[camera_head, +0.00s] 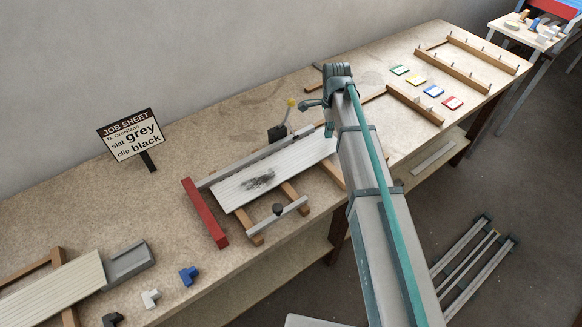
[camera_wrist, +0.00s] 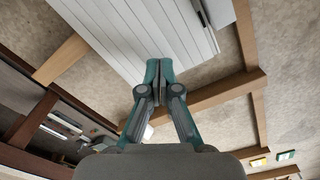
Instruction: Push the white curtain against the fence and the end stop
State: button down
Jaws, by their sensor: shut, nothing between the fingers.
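The white curtain (camera_head: 262,184), a slatted panel with a dark smudge, lies on wooden bars in the head view. The grey fence (camera_head: 240,167) runs along its far long side; I cannot tell whether they touch. The red end stop (camera_head: 204,213) stands to its left, with a narrow gap between.
A yellow-tipped lever (camera_head: 291,103) on a black block stands behind the fence. A job sheet sign (camera_head: 130,135) stands at the back left.

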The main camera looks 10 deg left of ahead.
jog(key=shift+f+b, duration=0.3)
jog(key=shift+f, duration=0.55)
jog(key=shift+r, duration=0.15)
jog(key=shift+r+p, duration=0.45)
jog(key=shift+r, duration=0.1)
jog(key=shift+w+d, duration=1.75)
jog(key=shift+w, duration=0.2)
jog(key=shift+f, duration=0.9)
